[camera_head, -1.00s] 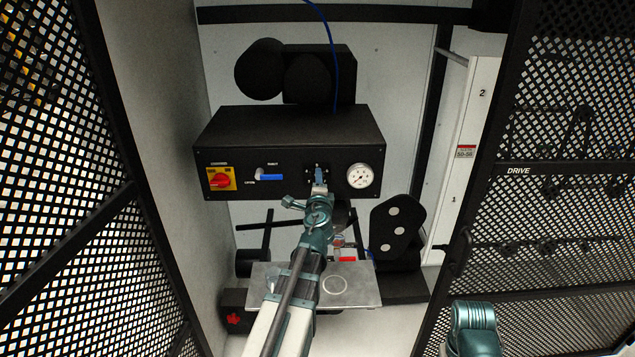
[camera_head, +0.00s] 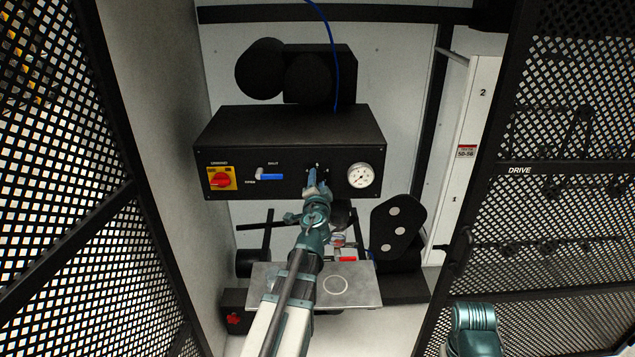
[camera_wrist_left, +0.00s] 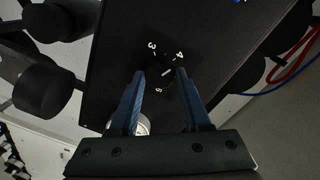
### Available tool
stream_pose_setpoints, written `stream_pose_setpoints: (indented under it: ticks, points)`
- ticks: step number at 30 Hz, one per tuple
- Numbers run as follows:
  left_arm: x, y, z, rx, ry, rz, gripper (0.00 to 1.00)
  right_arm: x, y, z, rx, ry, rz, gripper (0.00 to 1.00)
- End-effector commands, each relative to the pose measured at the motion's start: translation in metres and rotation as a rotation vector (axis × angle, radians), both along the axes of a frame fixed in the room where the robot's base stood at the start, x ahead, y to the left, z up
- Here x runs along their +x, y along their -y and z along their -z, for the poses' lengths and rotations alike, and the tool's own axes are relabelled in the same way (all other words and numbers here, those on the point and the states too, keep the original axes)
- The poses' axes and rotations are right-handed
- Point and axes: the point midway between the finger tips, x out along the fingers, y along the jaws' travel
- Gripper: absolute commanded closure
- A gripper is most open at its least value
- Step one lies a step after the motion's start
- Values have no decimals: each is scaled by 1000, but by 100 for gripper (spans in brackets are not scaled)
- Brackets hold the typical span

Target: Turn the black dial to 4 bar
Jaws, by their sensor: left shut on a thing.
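The black dial (camera_wrist_left: 165,74) sits on the front of the black control box (camera_head: 290,140). In the left wrist view its dark body blends into the panel, with a short white line on it and the numbers 3 and 4 printed around it. Another number beside it is too small to read surely. My left gripper (camera_head: 316,178) is at the dial, and its blue fingers (camera_wrist_left: 161,73) stand on either side, shut on it. In the head view the gripper hides most of the dial. The right gripper cannot be seen.
A white round gauge (camera_head: 361,175) is right of the dial. A blue-handled lever (camera_head: 270,177) and a red knob on a yellow plate (camera_head: 222,179) are to its left. Below is a metal plate (camera_head: 350,298). Black mesh panels (camera_head: 560,200) stand at both sides.

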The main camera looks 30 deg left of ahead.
Motion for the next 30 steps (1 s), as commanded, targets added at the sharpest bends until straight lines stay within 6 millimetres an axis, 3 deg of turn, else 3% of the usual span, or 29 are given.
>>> stream_pose_setpoints:
  ticks: [17,18,21,23,30]
  points:
    - [-2,0,1,-27,15,-3,100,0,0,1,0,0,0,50]
    - [-2,0,1,-27,15,-3,49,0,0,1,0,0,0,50]
    - [-2,0,1,-26,15,-2,31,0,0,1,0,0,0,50]
    - [-2,0,1,-26,15,-1,22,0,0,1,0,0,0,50]
    - [-1,0,0,-25,15,0,22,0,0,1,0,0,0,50]
